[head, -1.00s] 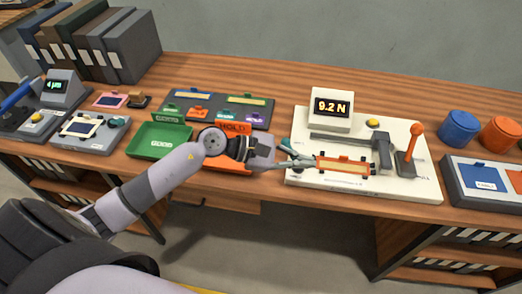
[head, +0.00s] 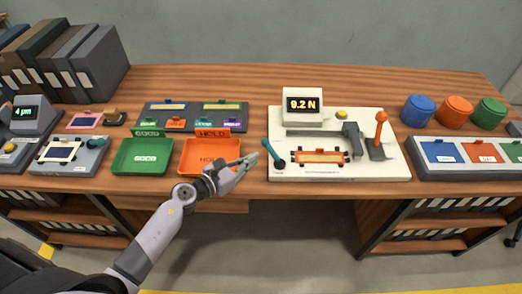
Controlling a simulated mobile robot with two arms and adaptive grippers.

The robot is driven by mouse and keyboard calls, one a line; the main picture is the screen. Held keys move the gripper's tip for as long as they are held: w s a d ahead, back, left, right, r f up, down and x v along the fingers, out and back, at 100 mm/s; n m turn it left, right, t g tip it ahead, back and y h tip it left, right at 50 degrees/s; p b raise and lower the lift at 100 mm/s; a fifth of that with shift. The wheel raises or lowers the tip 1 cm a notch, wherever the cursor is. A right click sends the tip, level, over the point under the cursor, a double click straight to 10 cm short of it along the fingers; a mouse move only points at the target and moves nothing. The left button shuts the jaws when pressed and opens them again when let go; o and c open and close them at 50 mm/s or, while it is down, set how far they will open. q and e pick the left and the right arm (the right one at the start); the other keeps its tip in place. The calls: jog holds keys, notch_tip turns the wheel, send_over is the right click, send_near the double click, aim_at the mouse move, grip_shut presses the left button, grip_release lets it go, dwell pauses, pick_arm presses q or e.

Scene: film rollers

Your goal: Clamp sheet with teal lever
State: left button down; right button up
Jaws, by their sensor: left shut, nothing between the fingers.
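The teal lever (head: 271,153) is on the left side of the white test station (head: 395,165). It slants, with its round knob end at the upper left. I cannot tell how firmly the sheet is held. My right gripper is not in view.
The station has a 9.2 N display (head: 302,104) and an upright orange-knobbed lever (head: 380,130). The green tray (head: 145,170) and the orange HOLD tray (head: 195,158) stand left. Coloured jars (head: 453,111) are at the right. Bare wood runs along the back.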

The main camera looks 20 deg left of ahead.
aim_at(265, 145)
pick_arm(q)
jog(key=x, duration=0.5)
dwell(0.3)
jog(key=shift+w+f+m+h+b, duration=0.15)
jog(key=shift+m+h+b, duration=0.15)
jog(key=shift+b, duration=0.2)
jog(key=m+g+h+b, duration=0.1)
jog(key=b, duration=0.1)
jog(key=w+m+g+h+b, duration=0.1)
jog(key=h+b, duration=0.1)
jog(key=b, duration=0.1)
jog(key=shift+w+f+m+g+b, duration=0.15)
jog(key=shift+w+m+g+b, duration=0.05)
jog(key=shift+m+g+b, duration=0.1)
jog(key=shift+w+d+b, duration=0.25)
jog(key=shift+w+b, duration=0.25)
jog(key=shift+b, duration=0.2)
jog(key=shift+w+d+r+b, duration=0.2)
jog(key=shift+w+r+b, duration=0.1)
jog(key=shift+w+b, duration=0.15)
